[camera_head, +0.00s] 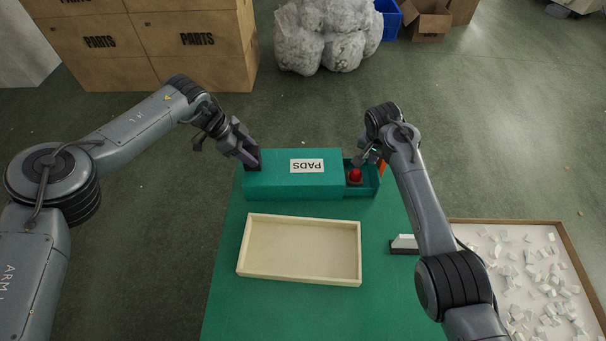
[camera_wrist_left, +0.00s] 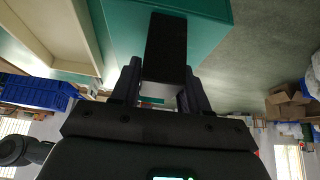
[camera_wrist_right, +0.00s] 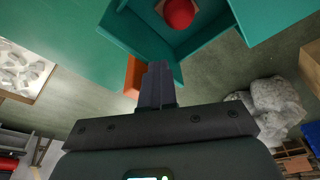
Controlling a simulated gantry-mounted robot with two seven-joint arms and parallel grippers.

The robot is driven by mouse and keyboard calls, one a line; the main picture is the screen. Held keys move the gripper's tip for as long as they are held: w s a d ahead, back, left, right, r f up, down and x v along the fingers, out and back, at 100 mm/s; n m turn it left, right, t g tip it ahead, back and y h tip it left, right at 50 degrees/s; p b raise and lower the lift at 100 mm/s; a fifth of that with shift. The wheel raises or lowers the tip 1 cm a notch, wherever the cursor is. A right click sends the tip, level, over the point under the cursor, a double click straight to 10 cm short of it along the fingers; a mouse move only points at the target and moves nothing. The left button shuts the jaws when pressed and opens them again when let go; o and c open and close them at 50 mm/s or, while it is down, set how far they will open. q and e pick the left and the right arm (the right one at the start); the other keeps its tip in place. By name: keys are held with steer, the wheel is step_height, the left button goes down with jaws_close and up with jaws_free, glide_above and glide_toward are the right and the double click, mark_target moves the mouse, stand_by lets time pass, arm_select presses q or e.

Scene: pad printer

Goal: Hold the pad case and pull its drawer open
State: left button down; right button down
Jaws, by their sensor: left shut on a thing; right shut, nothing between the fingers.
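The teal pad case (camera_head: 265,180), labelled PADS, lies at the far edge of the green table. Its drawer (camera_head: 370,185) stands partly out on the right side and shows a red round pad (camera_head: 355,175) inside. My left gripper (camera_head: 247,157) is shut on the black handle (camera_wrist_left: 166,45) at the case's left end. My right gripper (camera_head: 371,158) is shut and empty by the drawer's outer end. The drawer's orange handle (camera_wrist_right: 133,76) is right beside its closed fingers in the right wrist view; I cannot tell whether they touch.
A shallow wooden tray (camera_head: 300,280) lies on the table in front of the case. A small white and dark object (camera_head: 404,243) sits by the right table edge. A bin of white pieces (camera_head: 535,280) stands at the right. Parts boxes (camera_head: 160,45) and bags (camera_head: 325,35) stand behind.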

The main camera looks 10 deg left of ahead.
arm_select(q)
steer(key=shift+s+a+f, duration=0.15)
steer(key=shift+a+f, duration=0.05)
steer(key=shift+f, duration=0.2)
arm_select(e)
steer(key=d, duration=0.4)
steer(key=w+d, duration=0.1)
steer(key=shift+d, duration=0.4)
stand_by(0.4)
steer(key=shift+s+a, duration=0.15)
steer(key=shift+a, duration=0.5)
arm_select(q)
steer(key=shift+d, duration=0.1)
arm_select(e)
step_height(320, 180, up, 7)
stand_by(0.4)
stand_by(0.6)
